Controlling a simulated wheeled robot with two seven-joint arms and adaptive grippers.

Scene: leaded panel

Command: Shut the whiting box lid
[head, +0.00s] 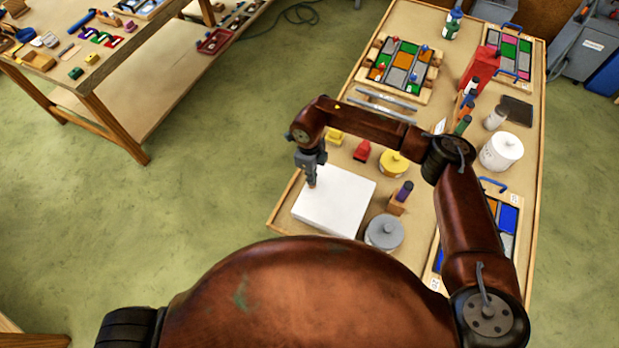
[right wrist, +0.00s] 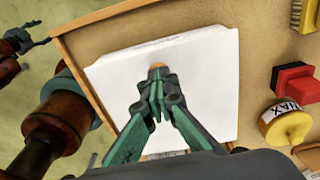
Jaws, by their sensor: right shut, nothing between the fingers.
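The whiting box (head: 345,203) is a flat white box at the near left corner of the bench. Its white top lies level and looks closed down, though I cannot see the seam all round. The top also fills the middle of the right wrist view (right wrist: 208,85). A small tan knob (right wrist: 158,66) shows at the fingertips near one edge of the top. My right gripper (head: 312,184) points down over the box's far left part, shut and empty, its tips at or just above the knob; contact is unclear. My left gripper does not show in the head view.
Close by are a grey lidded pot (head: 384,233), a yellow-lidded wax tin (head: 393,165), a red block-like item (head: 362,151) and a wooden holder (head: 399,198). A white jar (head: 501,152) stands further right. Open floor lies left of the bench edge.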

